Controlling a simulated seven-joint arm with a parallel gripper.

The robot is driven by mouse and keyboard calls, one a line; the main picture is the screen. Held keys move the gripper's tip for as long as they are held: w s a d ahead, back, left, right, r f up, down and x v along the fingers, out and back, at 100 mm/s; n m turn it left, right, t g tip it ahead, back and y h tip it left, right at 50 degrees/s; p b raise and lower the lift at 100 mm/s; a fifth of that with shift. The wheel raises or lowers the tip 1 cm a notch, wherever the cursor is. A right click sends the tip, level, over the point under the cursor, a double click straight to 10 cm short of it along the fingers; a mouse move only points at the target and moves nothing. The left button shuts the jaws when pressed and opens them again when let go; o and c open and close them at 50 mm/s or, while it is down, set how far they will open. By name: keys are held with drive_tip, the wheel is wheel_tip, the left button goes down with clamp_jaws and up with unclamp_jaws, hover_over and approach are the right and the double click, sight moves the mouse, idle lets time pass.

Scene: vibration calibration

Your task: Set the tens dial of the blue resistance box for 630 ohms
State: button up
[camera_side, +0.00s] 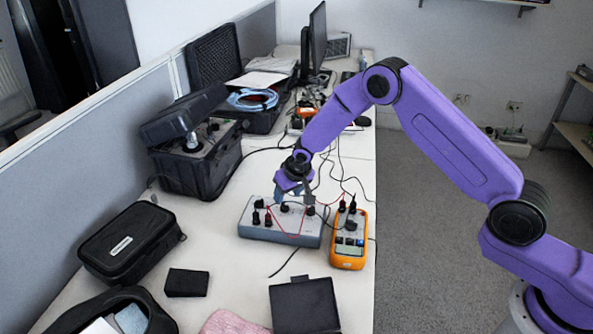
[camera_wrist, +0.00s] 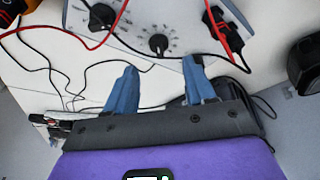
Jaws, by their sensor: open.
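The resistance box (camera_side: 268,233) stands on the white bench in the side view; it looks grey-blue. Black knobs and plugs with red leads sit on its top. In the wrist view its pale panel (camera_wrist: 138,18) fills the top, with one dial (camera_wrist: 159,44) near the middle and another dial (camera_wrist: 102,15) to its left. I cannot read the markings or tell which is the tens dial. My gripper (camera_side: 293,197) is over the box, fingers pointing down. In the wrist view its two blue fingers (camera_wrist: 160,67) are apart and empty, with the middle dial just beyond the gap between the tips.
An orange multimeter (camera_side: 348,260) lies right of the box. Red leads and a black plug (camera_wrist: 215,25) lie close to the right finger. Black cases (camera_side: 130,243) stand on the left, and a small black box (camera_side: 187,283) in front. Loose black cables cross the bench.

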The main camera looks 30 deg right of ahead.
drive_tip(key=v, duration=1.2)
drive_tip(key=shift+r, duration=0.2)
drive_tip(key=s+r+n+g, duration=0.1)
drive_tip(key=s+r+n, duration=0.25)
drive_tip(key=s, duration=0.55)
drive_tip(key=s+r+n+g, duration=0.1)
drive_tip(key=s+r+n, duration=0.25)
drive_tip(key=s, duration=0.65)
drive_tip(key=s+d+r+n+g, duration=0.1)
drive_tip(key=s+d, duration=0.3)
drive_tip(key=s, duration=0.7)
drive_tip(key=s+d+r+n+g, duration=0.1)
drive_tip(key=s+d+n, duration=0.3)
drive_tip(key=s, duration=0.7)
drive_tip(key=shift+s+d+n, duration=0.15)
drive_tip(key=shift+d+n, duration=0.15)
drive_tip(key=shift+d, duration=0.05)
drive_tip(key=shift+r, duration=0.1)
